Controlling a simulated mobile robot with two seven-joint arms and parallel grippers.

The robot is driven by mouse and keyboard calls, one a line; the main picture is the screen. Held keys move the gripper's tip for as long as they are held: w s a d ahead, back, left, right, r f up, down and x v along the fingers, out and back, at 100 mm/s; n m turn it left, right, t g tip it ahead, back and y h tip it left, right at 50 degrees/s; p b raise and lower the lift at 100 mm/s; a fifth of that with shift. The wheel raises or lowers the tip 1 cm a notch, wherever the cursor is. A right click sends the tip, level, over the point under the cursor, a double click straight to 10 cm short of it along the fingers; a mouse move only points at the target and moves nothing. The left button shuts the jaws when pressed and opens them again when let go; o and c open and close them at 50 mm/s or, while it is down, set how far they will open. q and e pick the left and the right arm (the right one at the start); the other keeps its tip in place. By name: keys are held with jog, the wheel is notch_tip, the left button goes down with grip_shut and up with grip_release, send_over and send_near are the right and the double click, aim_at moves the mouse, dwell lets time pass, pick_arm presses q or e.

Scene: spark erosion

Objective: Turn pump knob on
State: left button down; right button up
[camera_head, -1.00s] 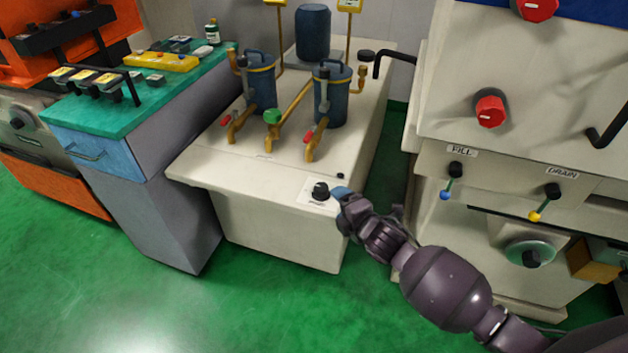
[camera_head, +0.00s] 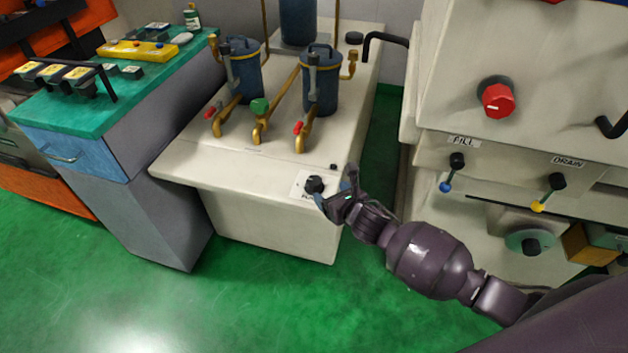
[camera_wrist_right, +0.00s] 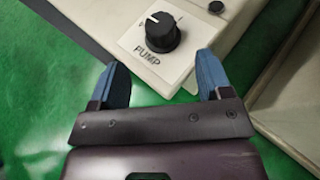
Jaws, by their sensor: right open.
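The black pump knob (camera_head: 315,184) sits on a white plate (camera_wrist_right: 186,63) at the front right corner of the pale pump table (camera_head: 240,165). In the right wrist view the knob (camera_wrist_right: 158,35) shows a white pointer line aimed to the upper left, with the word PUMP printed below it. My right gripper (camera_head: 335,190) is open, with its blue fingertips (camera_wrist_right: 162,85) apart. The knob lies beyond and between the fingers in the wrist view, and the fingers are not closed on it. My left gripper is out of view.
Two blue filter canisters (camera_head: 321,85) with brass pipes and red and green valve handles stand behind the knob. A small black button (camera_wrist_right: 216,7) is near the knob. A machine with a red knob (camera_head: 497,100) and fill and drain levers stands at right.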

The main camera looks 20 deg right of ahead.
aim_at(315, 182)
jog(key=b+x, duration=0.2)
jog(key=x, duration=0.7)
jog(key=shift+f, duration=0.15)
jog(key=shift+w+a+f+b, duration=0.1)
jog(key=shift+w+b, duration=0.3)
jog(key=shift+w, duration=0.2)
jog(key=c, duration=0.9)
